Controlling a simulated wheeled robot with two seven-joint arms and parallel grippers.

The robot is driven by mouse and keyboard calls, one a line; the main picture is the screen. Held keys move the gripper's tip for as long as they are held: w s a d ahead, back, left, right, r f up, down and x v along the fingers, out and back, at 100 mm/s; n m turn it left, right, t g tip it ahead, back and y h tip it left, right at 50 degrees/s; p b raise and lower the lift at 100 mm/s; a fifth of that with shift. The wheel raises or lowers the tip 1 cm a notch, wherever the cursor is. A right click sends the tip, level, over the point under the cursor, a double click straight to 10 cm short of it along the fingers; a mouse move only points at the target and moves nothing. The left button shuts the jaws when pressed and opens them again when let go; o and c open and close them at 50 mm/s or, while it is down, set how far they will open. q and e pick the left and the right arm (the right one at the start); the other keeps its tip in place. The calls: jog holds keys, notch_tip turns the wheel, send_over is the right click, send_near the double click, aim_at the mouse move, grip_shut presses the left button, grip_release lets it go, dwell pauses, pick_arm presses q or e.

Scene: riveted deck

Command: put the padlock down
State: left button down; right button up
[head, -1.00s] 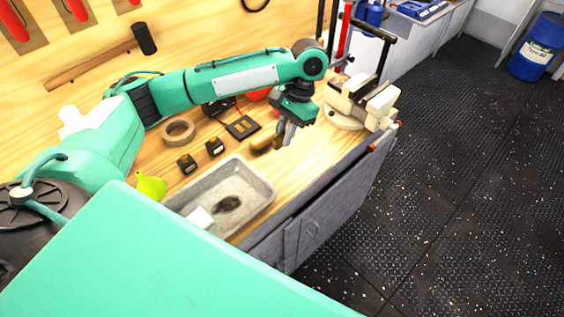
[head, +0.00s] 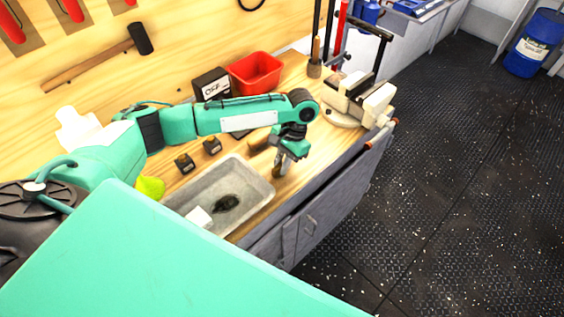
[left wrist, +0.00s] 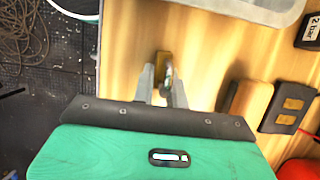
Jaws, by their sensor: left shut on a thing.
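My left gripper (head: 283,165) is over the right part of the wooden workbench (head: 318,135), close to its front edge. In the left wrist view its two fingers (left wrist: 163,92) are shut on the padlock (left wrist: 163,66), a small brass-coloured body with a greyish shackle. The padlock's body sticks out past the fingertips, over bare wood. In the head view the padlock (head: 276,171) is small and partly hidden by the gripper. I cannot tell whether it touches the bench top. My right gripper is not in view.
A grey tray (head: 262,190) stands left of the gripper. A wooden-handled thing (left wrist: 247,100) lies beside a dark two-slot plate (left wrist: 288,105). Behind are a red bin (head: 256,73) and an OFF box (head: 211,84). A vise (head: 360,100) stands to the right.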

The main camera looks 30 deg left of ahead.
pick_arm(q)
jog(key=c, duration=1.4)
grip_release()
jog(key=shift+f, duration=0.1)
jog(key=shift+w+d+r, duration=0.1)
jog(key=shift+r, duration=0.3)
jog(key=b+v, duration=0.1)
jog(key=v, duration=1)
jog(key=shift+r, duration=0.2)
